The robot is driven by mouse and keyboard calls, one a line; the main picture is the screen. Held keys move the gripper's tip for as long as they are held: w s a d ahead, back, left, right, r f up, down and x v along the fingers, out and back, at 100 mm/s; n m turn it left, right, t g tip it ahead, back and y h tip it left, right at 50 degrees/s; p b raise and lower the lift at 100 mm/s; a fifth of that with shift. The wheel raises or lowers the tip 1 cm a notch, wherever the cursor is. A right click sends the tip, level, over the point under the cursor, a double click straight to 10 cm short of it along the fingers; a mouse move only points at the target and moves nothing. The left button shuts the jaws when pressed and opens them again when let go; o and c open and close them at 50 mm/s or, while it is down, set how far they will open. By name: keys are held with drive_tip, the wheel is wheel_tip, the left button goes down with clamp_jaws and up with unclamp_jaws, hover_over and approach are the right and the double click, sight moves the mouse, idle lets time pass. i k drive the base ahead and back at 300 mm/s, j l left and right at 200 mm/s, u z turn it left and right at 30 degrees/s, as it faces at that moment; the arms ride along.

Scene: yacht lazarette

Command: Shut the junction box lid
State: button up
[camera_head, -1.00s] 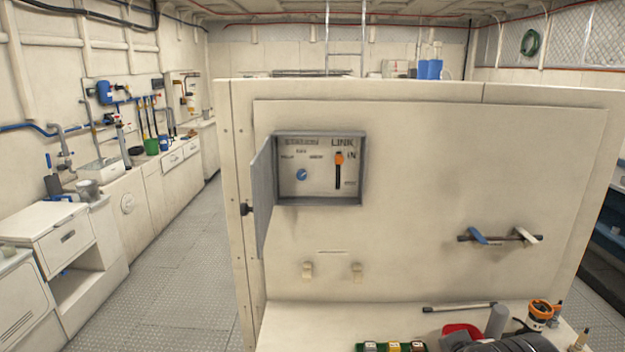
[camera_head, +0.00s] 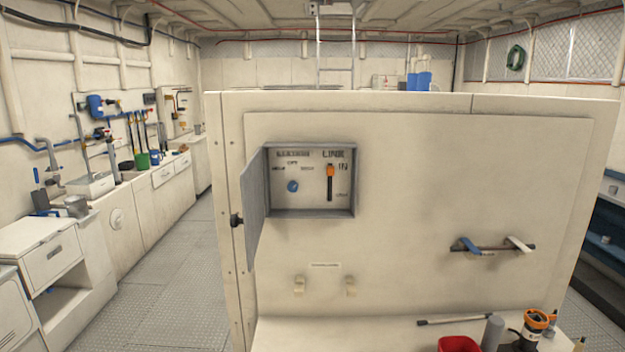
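The grey junction box (camera_head: 311,213) is set in the cream panel. Its lid (camera_head: 255,210) is hinged on the left side and stands open, swung out toward me. A dark knob (camera_head: 236,220) sits at the lid's left edge. Inside the box are a blue rotary knob (camera_head: 292,186) and an orange-topped lever in a black slot (camera_head: 330,183), with the lever near the top by the word "IN". My gripper is not in view.
A ledge (camera_head: 350,334) below the panel holds a red container (camera_head: 458,344), a grey cylinder (camera_head: 492,333), an orange-topped item (camera_head: 535,322) and a dark rod (camera_head: 455,320). A bar with blue and white handles (camera_head: 492,246) is at right. Aisle floor (camera_head: 170,270) at left is clear.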

sight(251, 178)
drive_tip(key=j, duration=1.55)
drive_tip(key=i+j, duration=0.15)
drive_tip(key=j, duration=0.2)
drive_tip(key=i+j+z, duration=0.15)
drive_tip(key=i+j, duration=0.05)
drive_tip(key=j, duration=0.1)
